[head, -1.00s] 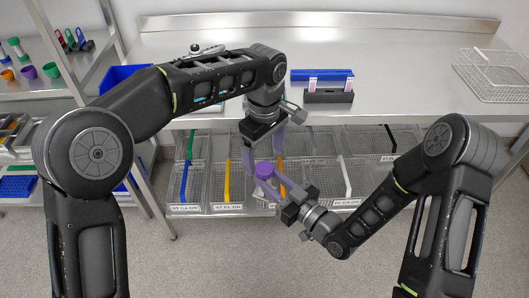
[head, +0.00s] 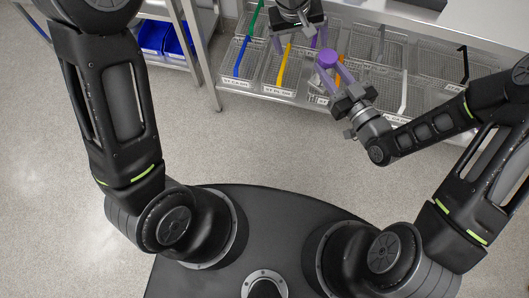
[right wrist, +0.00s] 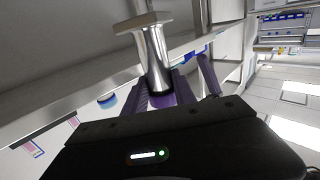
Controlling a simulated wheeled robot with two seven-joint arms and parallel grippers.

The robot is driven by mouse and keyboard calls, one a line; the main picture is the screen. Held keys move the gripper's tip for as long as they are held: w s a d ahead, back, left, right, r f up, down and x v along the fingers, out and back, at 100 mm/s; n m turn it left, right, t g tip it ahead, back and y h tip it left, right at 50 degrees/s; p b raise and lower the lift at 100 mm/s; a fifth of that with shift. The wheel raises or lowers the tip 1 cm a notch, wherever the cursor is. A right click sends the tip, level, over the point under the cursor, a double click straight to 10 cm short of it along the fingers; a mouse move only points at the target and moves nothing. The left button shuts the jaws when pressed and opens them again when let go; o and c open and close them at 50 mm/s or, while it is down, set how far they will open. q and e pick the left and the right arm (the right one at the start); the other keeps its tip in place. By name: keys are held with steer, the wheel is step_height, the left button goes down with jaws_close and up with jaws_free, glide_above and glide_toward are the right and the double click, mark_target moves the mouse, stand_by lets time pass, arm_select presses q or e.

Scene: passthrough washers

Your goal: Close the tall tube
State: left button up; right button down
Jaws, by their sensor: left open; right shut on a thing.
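My right gripper (head: 332,68) is shut on a purple round-topped piece (head: 327,57), in front of the wire baskets. Its top stands clear of the fingertips. In the right wrist view the purple piece (right wrist: 162,100) shows between the fingers, with a shiny metal cylinder right behind it; I cannot tell whether they touch. My left gripper (head: 298,43) is open and empty, fingers pointing down, up and left of the purple piece in the head view. I cannot tell a tall tube apart from the purple piece; its lower part is hidden by the fingers.
Labelled wire baskets with a blue bar (head: 242,56), a yellow bar (head: 284,65) and other coloured bars sit on the low shelf behind the grippers. Blue bins (head: 155,36) stand on a rack at left. The grey floor (head: 240,145) is open in front.

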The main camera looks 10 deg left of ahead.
arm_select(q)
steer(key=s+a+f+m+h, duration=0.15)
steer(key=s+f, duration=0.25)
steer(key=f, duration=0.4)
steer(key=s+a+f+m, duration=0.1)
steer(key=s+a+f, duration=0.1)
steer(key=s+f, duration=0.35)
steer(key=s+f+g, duration=0.2)
steer(key=s+f, duration=1.2)
steer(key=s, duration=0.2)
steer(key=shift+f+h, duration=0.35)
steer(key=shift+f, duration=0.05)
steer(key=shift+n, duration=0.25)
